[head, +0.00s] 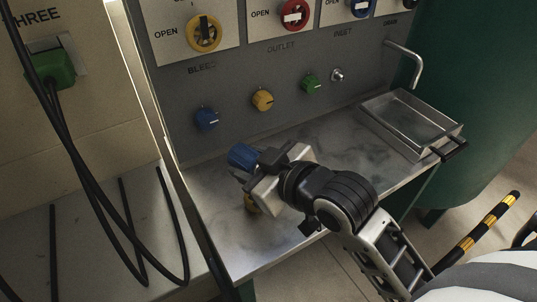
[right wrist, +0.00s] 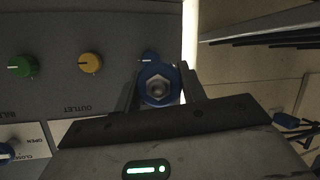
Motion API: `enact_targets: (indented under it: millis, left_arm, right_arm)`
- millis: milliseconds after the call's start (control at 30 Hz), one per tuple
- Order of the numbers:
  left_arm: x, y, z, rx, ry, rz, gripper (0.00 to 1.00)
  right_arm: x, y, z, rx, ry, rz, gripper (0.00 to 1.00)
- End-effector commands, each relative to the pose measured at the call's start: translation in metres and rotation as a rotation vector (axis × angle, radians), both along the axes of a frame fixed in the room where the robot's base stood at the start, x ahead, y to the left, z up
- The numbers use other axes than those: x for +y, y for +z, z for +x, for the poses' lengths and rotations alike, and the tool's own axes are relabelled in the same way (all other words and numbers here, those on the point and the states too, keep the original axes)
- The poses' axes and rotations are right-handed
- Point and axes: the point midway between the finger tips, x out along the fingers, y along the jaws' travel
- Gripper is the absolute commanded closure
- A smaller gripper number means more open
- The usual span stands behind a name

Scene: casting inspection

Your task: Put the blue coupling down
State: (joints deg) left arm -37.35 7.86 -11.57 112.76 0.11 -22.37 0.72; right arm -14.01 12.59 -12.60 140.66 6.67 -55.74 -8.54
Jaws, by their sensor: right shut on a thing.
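The blue coupling (head: 242,155) is held in my right gripper (head: 246,168), above the left part of the metal bench top (head: 215,207). In the right wrist view the blue coupling (right wrist: 158,98) sits between the two fingers of the right gripper (right wrist: 160,85), with a metal hex end and a round hole facing the camera. I cannot see it touching the bench. My left gripper is not in view.
The panel behind carries blue (head: 207,118), yellow (head: 263,100) and green (head: 311,84) knobs. A metal tray (head: 452,133) stands at the right. Black cables (head: 92,175) hang at the left.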

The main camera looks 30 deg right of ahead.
Motion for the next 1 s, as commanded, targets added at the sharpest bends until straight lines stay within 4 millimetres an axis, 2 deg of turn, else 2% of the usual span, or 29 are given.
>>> enact_targets:
  millis: [200, 500, 767, 1000]
  left_arm:
    - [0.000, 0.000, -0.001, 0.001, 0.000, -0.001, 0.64]
    - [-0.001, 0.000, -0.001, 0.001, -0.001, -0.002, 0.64]
    - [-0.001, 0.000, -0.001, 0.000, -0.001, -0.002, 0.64]
    - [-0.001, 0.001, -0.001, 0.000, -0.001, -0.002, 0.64]
  right_arm:
    - [0.049, 0.015, 0.011, -0.007, 0.329, -0.013, 0.87]
    - [0.101, 0.028, 0.019, -0.002, 0.662, -0.007, 0.87]
    - [0.120, 0.033, 0.020, 0.000, 0.779, -0.001, 0.87]
    - [0.125, 0.043, 0.020, -0.004, 0.688, 0.002, 0.87]
